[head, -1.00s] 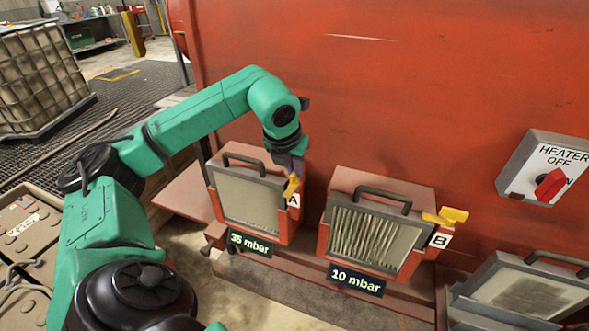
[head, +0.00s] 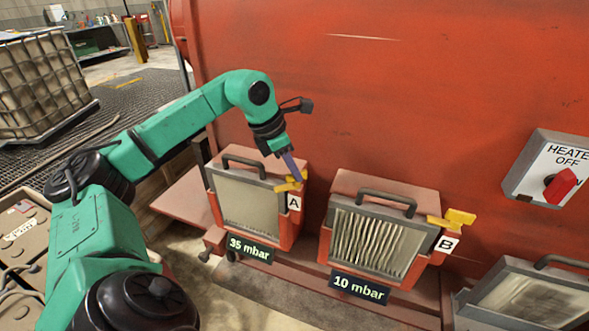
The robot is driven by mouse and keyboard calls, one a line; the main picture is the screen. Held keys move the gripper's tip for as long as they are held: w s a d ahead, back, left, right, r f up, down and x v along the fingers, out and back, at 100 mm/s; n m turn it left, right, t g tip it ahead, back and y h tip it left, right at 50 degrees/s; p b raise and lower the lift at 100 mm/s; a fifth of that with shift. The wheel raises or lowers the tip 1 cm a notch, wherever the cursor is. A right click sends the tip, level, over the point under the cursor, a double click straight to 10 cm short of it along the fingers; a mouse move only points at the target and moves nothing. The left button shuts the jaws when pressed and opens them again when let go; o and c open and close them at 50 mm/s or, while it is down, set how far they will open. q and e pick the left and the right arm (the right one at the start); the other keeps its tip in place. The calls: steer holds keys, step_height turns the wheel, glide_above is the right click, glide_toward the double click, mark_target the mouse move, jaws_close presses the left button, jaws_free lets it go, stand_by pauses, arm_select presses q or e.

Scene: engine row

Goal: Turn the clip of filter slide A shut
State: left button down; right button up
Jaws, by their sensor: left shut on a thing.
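Filter slide A (head: 246,202) is a grey-framed, pale, fairly flat filter panel in a red housing, with a dark handle on top and a "35 mbar" plate below. Its yellow clip (head: 287,186) is at the upper right corner, just above the A label (head: 294,203). The clip lies roughly level, its left end reaching over the frame's corner. My left gripper (head: 297,178) comes down from above and is shut on the clip, hiding part of it. My right gripper is not in view.
Filter slide B (head: 376,240), with pleats and a "10 mbar" plate, stands to the right with its yellow clip (head: 455,217). Another grey filter slide (head: 525,295) is at the lower right. A heater switch (head: 560,186) is on the red wall, which rises close behind.

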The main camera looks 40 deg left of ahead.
arm_select(q)
steer(key=m+p, duration=0.1)
steer(key=m+h+p, duration=0.1)
steer(key=m, duration=0.1)
steer(key=m+g+p, duration=0.1)
steer(key=shift+w+a+r, duration=0.1)
steer(key=shift+r, duration=0.2)
steer(key=m+g+h+p, duration=0.1)
steer(key=m+p, duration=0.1)
steer(key=m, duration=0.1)
steer(key=shift+f+p, duration=0.1)
steer(key=shift+p, duration=0.25)
steer(key=shift+w+a+f+m+p, duration=0.1)
steer(key=shift+m+p, duration=0.25)
steer(key=shift+m, duration=0.25)
steer(key=shift+g, duration=0.3)
steer(key=c, duration=0.9)
jaws_free()
steer(key=shift+f, duration=0.1)
steer(key=shift+c, duration=0.2)
